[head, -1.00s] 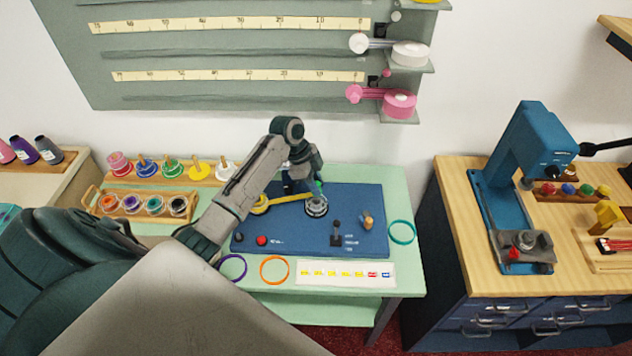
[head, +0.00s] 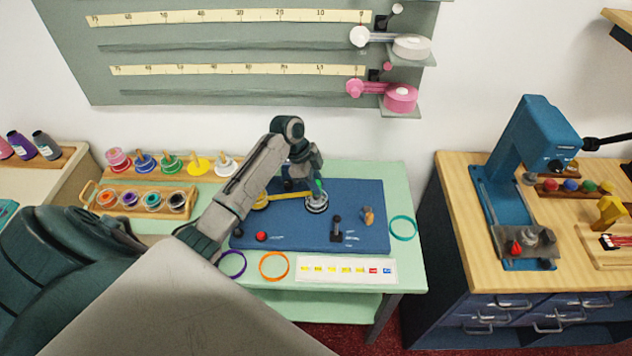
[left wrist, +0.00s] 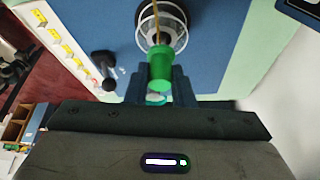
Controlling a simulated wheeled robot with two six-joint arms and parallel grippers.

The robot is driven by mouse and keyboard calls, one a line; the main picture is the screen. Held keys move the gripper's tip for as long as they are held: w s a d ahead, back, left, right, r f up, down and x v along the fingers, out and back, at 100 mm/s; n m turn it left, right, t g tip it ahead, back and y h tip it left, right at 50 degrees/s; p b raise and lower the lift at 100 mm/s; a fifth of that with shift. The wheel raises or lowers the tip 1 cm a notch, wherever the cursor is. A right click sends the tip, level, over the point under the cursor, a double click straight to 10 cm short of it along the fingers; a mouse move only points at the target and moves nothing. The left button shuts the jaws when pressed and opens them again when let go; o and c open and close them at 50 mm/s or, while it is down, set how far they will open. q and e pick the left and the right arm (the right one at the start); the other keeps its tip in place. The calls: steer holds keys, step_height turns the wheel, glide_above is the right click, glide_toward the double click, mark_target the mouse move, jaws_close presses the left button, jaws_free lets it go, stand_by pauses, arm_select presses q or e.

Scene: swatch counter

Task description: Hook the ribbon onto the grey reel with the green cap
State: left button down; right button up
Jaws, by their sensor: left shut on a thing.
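The grey reel (head: 316,205) stands on the blue board (head: 290,225), and its round rim shows in the left wrist view (left wrist: 178,40). My left gripper (head: 311,186) is just above the reel, shut on a green cylindrical piece (left wrist: 160,66). The green piece (head: 320,186) is over the reel's middle; I cannot tell whether it touches the reel. The yellow ribbon (head: 288,195) runs from a yellow spool (head: 259,204) to the reel. Its end is hidden behind the green piece. My right gripper is out of view.
A black post (head: 337,230) and a tan peg (head: 368,216) stand on the board, right of the reel. Purple (head: 232,264), orange (head: 273,266) and teal (head: 403,229) rings lie around it. A label strip (head: 346,270) lies in front. Spool racks (head: 185,172) are behind left.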

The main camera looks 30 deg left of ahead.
mark_target(317, 199)
arm_select(q)
steer(key=shift+f, duration=0.2)
steer(key=shift+f+b, duration=0.5)
steer(key=shift+f, duration=0.35)
steer(key=shift+f, duration=0.15)
steer(key=c, duration=1.2)
jaws_free()
steer(key=shift+o, duration=0.2)
